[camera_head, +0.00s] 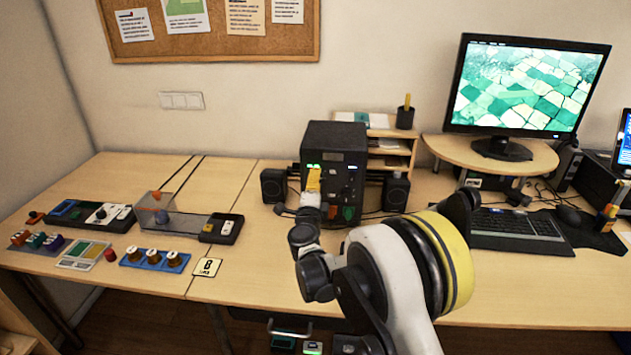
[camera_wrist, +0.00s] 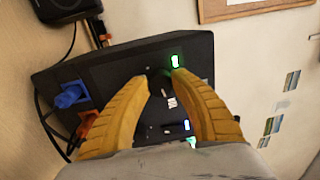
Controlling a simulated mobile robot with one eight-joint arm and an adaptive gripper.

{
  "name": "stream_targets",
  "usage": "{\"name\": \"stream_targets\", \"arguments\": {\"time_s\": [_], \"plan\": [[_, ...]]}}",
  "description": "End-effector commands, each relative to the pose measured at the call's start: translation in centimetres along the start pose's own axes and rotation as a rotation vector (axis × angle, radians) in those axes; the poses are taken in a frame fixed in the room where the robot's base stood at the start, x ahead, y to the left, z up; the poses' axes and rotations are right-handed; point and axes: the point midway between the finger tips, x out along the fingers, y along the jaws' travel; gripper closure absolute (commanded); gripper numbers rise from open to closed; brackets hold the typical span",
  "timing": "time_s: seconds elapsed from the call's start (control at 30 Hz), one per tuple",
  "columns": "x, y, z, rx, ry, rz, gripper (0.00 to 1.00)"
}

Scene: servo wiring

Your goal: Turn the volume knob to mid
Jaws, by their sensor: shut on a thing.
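A black box unit (camera_head: 345,137) stands on the desk against the wall, with lit green displays and coloured connectors on its front. My gripper (camera_head: 314,174) is at the upper left of that front panel. In the wrist view its two yellow fingers (camera_wrist: 162,77) reach the black panel (camera_wrist: 112,74), one on each side of a small dark knob. The fingers are shut on this knob, which I take as the volume knob. Its pointer and setting are too dark and small to read. A green light (camera_wrist: 175,61) glows beside one fingertip.
Two small black speakers flank the box, the left one (camera_head: 274,186) and the right one (camera_head: 395,193). Blue (camera_wrist: 69,96) and orange (camera_wrist: 88,123) plugs stick out of the panel. A monitor (camera_head: 526,86) and keyboard (camera_head: 514,222) stand right; switch and spool modules lie left.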

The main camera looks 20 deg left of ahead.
Motion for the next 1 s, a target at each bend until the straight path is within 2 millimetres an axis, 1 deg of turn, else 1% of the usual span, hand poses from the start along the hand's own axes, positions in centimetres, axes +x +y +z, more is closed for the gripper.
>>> {"name": "stream_targets", "arguments": {"time_s": [0.3, 0.6, 0.8, 1.0], "plan": [[0.05, -0.14, 0.02, 0.297, 0.019, -0.004, 1.0], [0.07, -0.26, 0.02, 0.538, 0.033, -0.008, 1.0], [0.07, -0.3, -0.01, 0.645, 0.041, -0.009, 1.0], [0.07, -0.32, -0.01, 0.706, 0.044, -0.01, 1.0]]}}
